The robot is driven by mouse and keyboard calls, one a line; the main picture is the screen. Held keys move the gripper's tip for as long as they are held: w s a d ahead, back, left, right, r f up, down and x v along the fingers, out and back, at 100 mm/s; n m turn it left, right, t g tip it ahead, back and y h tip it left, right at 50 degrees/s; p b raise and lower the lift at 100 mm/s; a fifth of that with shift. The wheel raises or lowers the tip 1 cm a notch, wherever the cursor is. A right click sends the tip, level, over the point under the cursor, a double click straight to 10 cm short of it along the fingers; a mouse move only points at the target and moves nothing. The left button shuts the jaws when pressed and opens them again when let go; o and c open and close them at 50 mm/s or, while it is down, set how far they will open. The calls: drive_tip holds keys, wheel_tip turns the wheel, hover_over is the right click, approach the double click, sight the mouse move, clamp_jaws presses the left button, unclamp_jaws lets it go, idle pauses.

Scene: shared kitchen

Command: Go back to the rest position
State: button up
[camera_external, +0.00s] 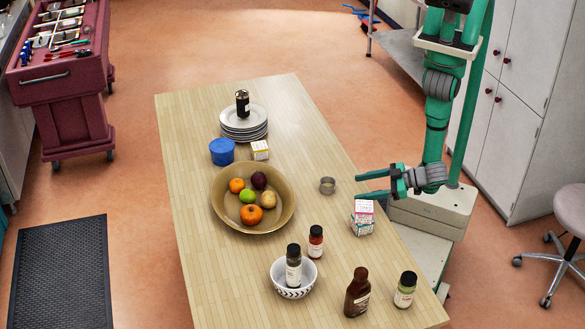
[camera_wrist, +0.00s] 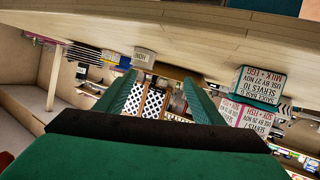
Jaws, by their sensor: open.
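My gripper (camera_external: 357,186) is at the right edge of the wooden table (camera_external: 190,150), its two green fingers apart and pointing left across the table. Nothing is between the fingers. In the wrist view, my gripper (camera_wrist: 160,95) shows its green fingers spread, and the picture looks upside down. A white and pink printed carton (camera_external: 362,217) stands just below the gripper in the picture; printed boxes (camera_wrist: 253,88) show at the right of the wrist view.
A brown bowl (camera_external: 222,211) of fruit, stacked plates (camera_external: 243,130) bearing a dark jar, a blue tub (camera_external: 222,151) and a small box (camera_external: 260,150) stand on the table. Bottles (camera_external: 357,292) and a patterned bowl (camera_external: 290,292) are near the front. White cabinets (camera_external: 525,100) stand behind my arm.

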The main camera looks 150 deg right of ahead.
drive_tip(key=a+n+t, duration=0.1)
drive_tip(key=a, duration=0.1)
drive_tip(key=w+a+f+n+t, duration=0.1)
drive_tip(key=n, duration=0.1)
drive_tip(key=w+a+n+t+y, duration=0.1)
drive_tip(key=a+n, duration=0.1)
drive_tip(key=shift+a+f+t, duration=0.25)
drive_tip(key=shift+a+t, duration=0.05)
drive_tip(key=shift+t, duration=0.1)
drive_tip(key=w+a+f+n+t+y, duration=0.1)
drive_tip(key=a+f+n+t+y, duration=0.1)
drive_tip(key=a+n+t+y, duration=0.4)
drive_tip(key=w+a+f+n+t+y, duration=0.1)
drive_tip(key=w+a+f+n+y, duration=0.1)
drive_tip(key=a+n, duration=0.65)
drive_tip(key=s+f+m+g+y, duration=0.1)
drive_tip(key=s+f+m+y, duration=0.1)
drive_tip(key=s+f+y, duration=0.55)
drive_tip(key=s+d+r+m+h, duration=0.1)
drive_tip(key=s+d+m, duration=0.1)
drive_tip(key=s, duration=0.6)
drive_tip(key=s+d+r+m+t+h, duration=0.1)
drive_tip(key=s+d+r+m+h, duration=0.1)
drive_tip(key=s, duration=0.6)
drive_tip(key=shift+d+r+m, duration=0.25)
drive_tip(key=shift+d+m, duration=0.3)
drive_tip(key=shift+d, duration=0.6)
